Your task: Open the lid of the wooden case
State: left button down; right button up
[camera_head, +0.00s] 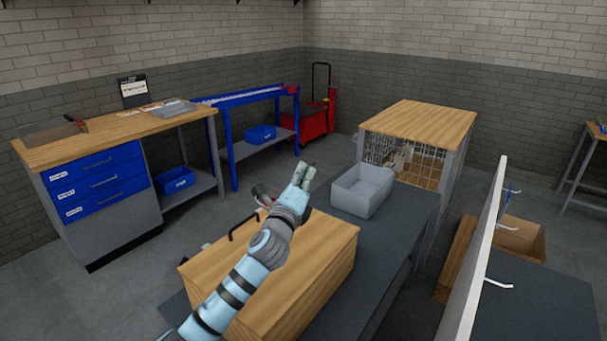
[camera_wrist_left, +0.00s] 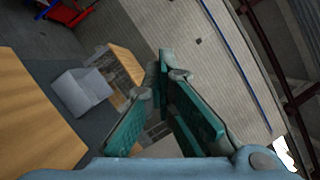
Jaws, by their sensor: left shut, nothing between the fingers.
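The wooden case (camera_head: 325,262) stands on a dark grey surface in the lower middle of the head view, its lid lying flat and looking closed. A black bar handle (camera_head: 243,227) shows near its left far edge. My left arm crosses over the case and hides part of its top. My left gripper (camera_head: 304,173) is shut and empty, raised beyond the case's far edge and apart from the handle. The case's bare top also fills the left of the left wrist view (camera_wrist_left: 32,125), with my left gripper (camera_wrist_left: 155,78) in the middle. My right gripper is out of view.
A grey bin (camera_head: 362,190) sits beyond the case on the dark surface (camera_head: 392,255). A wood-topped wire cage (camera_head: 420,122) stands behind it. A white upright panel (camera_head: 482,255) with hooks stands on the right. A workbench with blue drawers (camera_head: 98,182) is at left, with open floor between.

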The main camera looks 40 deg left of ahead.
pick_arm(q)
jog(key=c, duration=2)
grip_release()
jog(key=shift+o, duration=0.2)
jog(key=v, duration=1.2)
